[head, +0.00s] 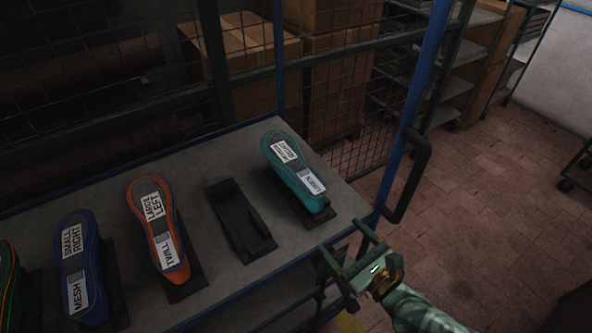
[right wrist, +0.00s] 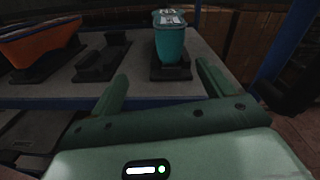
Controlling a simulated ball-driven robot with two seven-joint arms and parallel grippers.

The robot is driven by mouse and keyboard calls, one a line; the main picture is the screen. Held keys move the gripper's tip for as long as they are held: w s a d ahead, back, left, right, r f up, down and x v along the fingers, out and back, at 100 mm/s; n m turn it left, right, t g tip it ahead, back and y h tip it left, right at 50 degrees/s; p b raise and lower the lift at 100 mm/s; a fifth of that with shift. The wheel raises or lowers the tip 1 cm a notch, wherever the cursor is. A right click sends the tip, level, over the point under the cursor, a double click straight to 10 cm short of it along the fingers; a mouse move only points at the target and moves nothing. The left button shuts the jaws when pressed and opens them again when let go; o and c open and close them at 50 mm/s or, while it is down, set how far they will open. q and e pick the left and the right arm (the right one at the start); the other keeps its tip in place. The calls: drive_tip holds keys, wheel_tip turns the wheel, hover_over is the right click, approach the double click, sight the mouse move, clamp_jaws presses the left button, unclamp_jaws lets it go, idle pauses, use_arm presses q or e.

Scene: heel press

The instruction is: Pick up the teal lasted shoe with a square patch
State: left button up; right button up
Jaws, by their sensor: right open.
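The teal lasted shoe (head: 286,158) lies on a dark stand near the right end of the grey shelf. It carries two white labels, reading roughly "medium right" and "linen"; I cannot make out a separate square patch. My right gripper (head: 341,242) is open and empty, off the front right corner of the shelf, apart from the shoe. In the right wrist view the teal shoe (right wrist: 171,44) stands ahead, beyond and between the two open fingers (right wrist: 160,74). My left gripper is out of view.
An empty dark stand (head: 241,222) is left of the teal shoe. Orange (head: 159,226) and blue (head: 81,262) shoes stand further left, with a dark green one at the edge. A blue post and black handle (head: 410,178) rise at the shelf's right end. Wire mesh is behind.

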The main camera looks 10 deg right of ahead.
sight(319, 202)
drive_tip(key=w+a+m, duration=0.1)
drive_tip(key=w, duration=0.5)
drive_tip(key=w+a+r+m, duration=0.1)
drive_tip(key=w, duration=0.3)
drive_tip(key=shift+a+m+t+h, duration=0.3)
drive_tip(key=shift+a, duration=0.05)
drive_tip(key=x, duration=0.6)
drive_tip(key=shift+w+d, duration=0.2)
drive_tip(key=shift+d, duration=0.05)
drive_tip(key=shift+s, duration=0.1)
